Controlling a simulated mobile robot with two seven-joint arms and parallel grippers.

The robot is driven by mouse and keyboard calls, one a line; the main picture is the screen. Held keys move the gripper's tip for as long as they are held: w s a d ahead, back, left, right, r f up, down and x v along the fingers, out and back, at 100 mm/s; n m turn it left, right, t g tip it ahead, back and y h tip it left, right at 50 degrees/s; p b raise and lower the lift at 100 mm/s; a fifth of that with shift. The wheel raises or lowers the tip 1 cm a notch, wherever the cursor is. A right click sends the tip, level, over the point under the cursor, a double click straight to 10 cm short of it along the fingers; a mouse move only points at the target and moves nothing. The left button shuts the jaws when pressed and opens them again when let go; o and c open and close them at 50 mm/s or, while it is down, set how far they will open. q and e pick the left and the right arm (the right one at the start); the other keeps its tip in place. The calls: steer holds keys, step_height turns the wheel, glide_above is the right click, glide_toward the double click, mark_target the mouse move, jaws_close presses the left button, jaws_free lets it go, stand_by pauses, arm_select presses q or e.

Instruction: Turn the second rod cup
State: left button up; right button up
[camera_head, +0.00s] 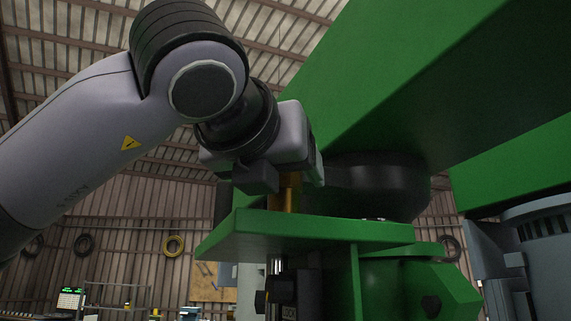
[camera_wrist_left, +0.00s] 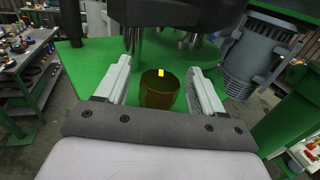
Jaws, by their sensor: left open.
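A brass-coloured rod cup (camera_wrist_left: 160,92) stands upright on the green plate, with a bright yellow mark on its top edge. It also shows in the head view (camera_head: 288,194), partly hidden by my gripper. My left gripper (camera_wrist_left: 163,88) is open, with one finger on each side of the cup; I see gaps between fingers and cup in the wrist view. In the head view, the left gripper (camera_head: 290,178) hangs over the green plate (camera_head: 310,228) from the upper left. I cannot tell which cup of the set this is. My right gripper is not in view.
A large green beam (camera_head: 420,75) rises over the plate at the upper right. A black rounded part (camera_head: 375,185) sits close to the right of the gripper. A grey motor (camera_wrist_left: 260,52) stands further right. Cluttered shelves (camera_wrist_left: 25,60) stand at the left.

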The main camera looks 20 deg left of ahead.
arm_select(q)
steer(key=shift+w, duration=0.15)
steer(key=c, duration=1)
steer(key=shift+o, duration=0.2)
